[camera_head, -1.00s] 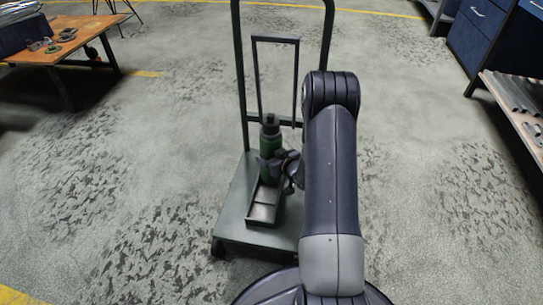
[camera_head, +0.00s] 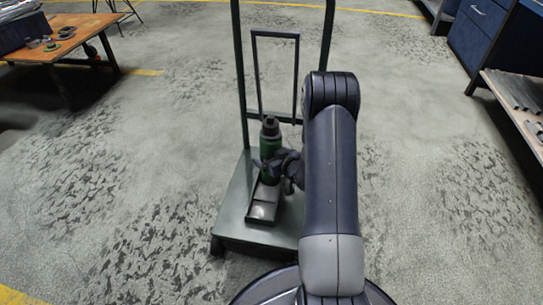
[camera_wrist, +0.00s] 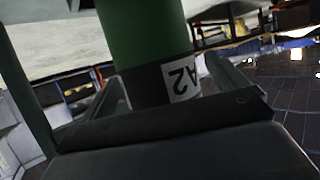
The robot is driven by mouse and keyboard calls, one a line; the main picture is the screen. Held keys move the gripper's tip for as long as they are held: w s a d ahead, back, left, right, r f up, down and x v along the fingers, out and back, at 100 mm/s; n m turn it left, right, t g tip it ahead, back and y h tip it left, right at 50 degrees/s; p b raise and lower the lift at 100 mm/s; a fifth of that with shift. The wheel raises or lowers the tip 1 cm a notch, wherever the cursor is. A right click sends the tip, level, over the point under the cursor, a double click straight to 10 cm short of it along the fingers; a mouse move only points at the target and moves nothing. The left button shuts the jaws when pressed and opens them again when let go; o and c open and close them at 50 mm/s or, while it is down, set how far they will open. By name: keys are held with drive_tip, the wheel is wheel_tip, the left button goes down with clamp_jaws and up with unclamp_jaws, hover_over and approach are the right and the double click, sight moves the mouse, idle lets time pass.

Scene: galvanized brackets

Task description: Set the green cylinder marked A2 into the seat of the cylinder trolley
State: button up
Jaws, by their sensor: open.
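The green cylinder marked A2 (camera_head: 270,140) stands upright on the cylinder trolley (camera_head: 236,208), at the back end of its shallow tray-like seat (camera_head: 262,212). Its dark cap points up. Whether its base sits fully down in the seat is hidden by my gripper. My gripper (camera_head: 270,167) is open at the cylinder's lower body, with a finger showing on its left side. In the wrist view the green cylinder (camera_wrist: 145,35) rises close in front of my gripper (camera_wrist: 170,95), with a black band and a white A2 label, which looks upside down.
The trolley's tall handle frame (camera_head: 241,80) stands behind the cylinder. A wooden table (camera_head: 70,45) with small parts is at the upper left. A shelf with metal brackets (camera_head: 515,95) and blue drawers (camera_head: 480,30) are at the right. The floor around the trolley is clear.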

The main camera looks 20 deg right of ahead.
drive_tip(key=shift+s+f, duration=0.15)
drive_tip(key=p+v, duration=0.3)
drive_tip(key=v, duration=0.7)
drive_tip(key=shift+s+r, duration=0.25)
drive_tip(key=shift+r, duration=0.1)
drive_tip(key=shift+d, duration=0.1)
drive_tip(key=b+x, duration=0.2)
drive_tip(key=x, duration=0.8)
drive_tip(key=shift+w, duration=0.4)
drive_tip(key=shift+r, duration=0.2)
drive_tip(key=shift+f, duration=0.1)
